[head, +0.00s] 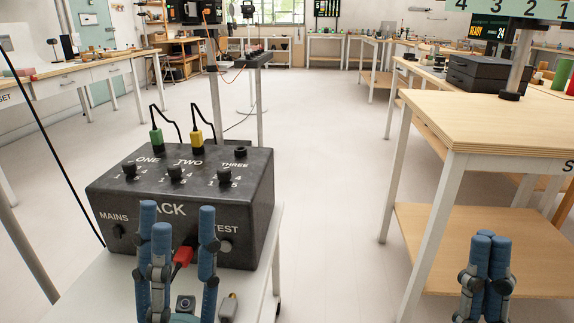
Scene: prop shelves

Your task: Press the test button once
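A black box (250,193) lettered "ACK" stands on a light cart top. Its front face carries the word "TEST" with a round grey button (226,246) below it at the right. My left gripper (178,215) is upright in front of the box, fingers spread apart and empty. Its right finger stands just left of the button and covers part of the front lettering. I cannot tell whether it touches the box. My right gripper (485,240) is far to the right, its blue fingers together, with nothing seen between them.
A mains switch (118,231) is at the front left. A red connector (183,256) shows between my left fingers. Green (156,140) and yellow (196,141) plugs with black leads stand on top behind three knobs. A wooden bench (490,112) is at the right; open floor lies between.

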